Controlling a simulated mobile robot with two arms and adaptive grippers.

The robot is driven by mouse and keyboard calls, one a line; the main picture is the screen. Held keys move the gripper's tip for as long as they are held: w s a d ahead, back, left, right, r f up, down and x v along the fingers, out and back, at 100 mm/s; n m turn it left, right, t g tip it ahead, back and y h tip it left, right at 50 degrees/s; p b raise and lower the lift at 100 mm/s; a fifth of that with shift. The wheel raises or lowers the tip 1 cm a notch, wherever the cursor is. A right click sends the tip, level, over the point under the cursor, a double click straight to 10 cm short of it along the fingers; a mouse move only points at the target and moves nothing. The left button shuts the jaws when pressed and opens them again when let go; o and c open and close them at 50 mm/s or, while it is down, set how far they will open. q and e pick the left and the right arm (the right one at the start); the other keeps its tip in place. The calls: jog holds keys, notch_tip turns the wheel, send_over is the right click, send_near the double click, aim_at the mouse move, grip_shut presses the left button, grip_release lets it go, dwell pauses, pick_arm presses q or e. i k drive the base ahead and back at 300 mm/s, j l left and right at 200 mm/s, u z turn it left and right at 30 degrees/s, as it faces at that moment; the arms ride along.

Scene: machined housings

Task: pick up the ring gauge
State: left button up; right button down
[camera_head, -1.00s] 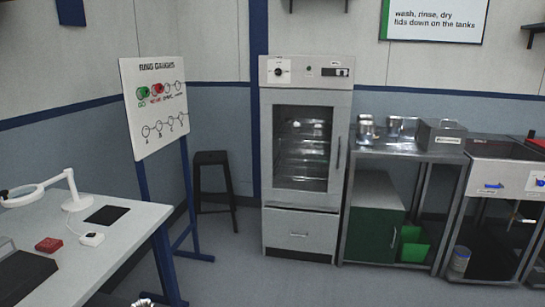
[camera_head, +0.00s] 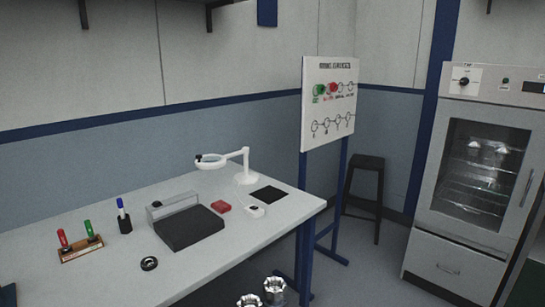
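A small black ring (camera_head: 149,263), which looks like the ring gauge, lies flat on the light grey workbench (camera_head: 100,283), near its front edge. It is apart from the things around it. Fine markings on it are too small to read. Neither of my grippers is in view.
Two metal housings (camera_head: 275,287) show below the bench's front edge.

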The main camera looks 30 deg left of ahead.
aim_at(145, 267)
jog(key=u, duration=1.35)
